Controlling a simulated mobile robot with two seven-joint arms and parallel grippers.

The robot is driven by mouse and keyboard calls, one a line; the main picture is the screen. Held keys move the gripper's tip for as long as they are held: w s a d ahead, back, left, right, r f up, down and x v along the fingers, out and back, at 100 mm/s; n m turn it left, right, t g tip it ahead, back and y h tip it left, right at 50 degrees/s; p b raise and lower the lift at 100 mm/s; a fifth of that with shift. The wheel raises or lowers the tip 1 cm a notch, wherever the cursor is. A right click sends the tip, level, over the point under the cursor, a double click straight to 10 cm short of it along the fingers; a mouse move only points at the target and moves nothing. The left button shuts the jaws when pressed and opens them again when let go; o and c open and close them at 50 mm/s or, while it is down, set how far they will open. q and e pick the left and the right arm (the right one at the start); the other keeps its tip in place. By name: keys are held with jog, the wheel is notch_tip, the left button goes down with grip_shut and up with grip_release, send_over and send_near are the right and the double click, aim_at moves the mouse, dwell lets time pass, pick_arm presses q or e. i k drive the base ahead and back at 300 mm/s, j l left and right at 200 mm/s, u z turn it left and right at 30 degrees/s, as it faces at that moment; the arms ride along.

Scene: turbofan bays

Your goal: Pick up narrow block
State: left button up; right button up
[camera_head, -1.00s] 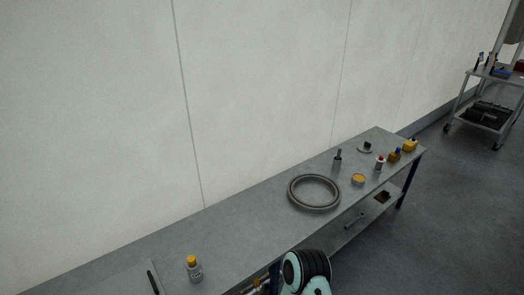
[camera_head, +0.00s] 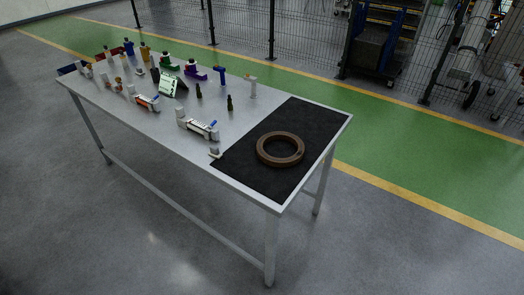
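A white-topped table (camera_head: 150,122) carries many small parts, mostly towards its far left end. I cannot tell which of them is the narrow block. Candidates by shape include a purple upright piece (camera_head: 221,75), a pale upright piece (camera_head: 252,87) with an orange-tan top, and a blue upright piece (camera_head: 128,47). Two small dark bottle-like pieces stand mid-table, one (camera_head: 198,91) left of the other (camera_head: 230,103). Neither of my grippers is in view, and nothing on the table is being touched.
A brown ring (camera_head: 280,149) lies on a black mat (camera_head: 250,176) at the table's right end. A white clamp-like fixture (camera_head: 198,126) sits left of the mat. Grey floor is clear in front. Behind are a green walkway (camera_head: 400,150) and a mesh fence (camera_head: 300,30).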

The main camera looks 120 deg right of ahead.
aim_at(214, 152)
jog(key=z, duration=4.1)
jog(key=i+j+z, duration=0.1)
jog(key=j+z, duration=0.45)
jog(key=z, duration=0.15)
jog(key=i+j+z, duration=0.1)
jog(key=j+z, duration=0.4)
jog(key=j, duration=0.35)
jog(key=k+j+z, duration=0.2)
jog(key=j, duration=0.3)
jog(key=i, duration=0.1)
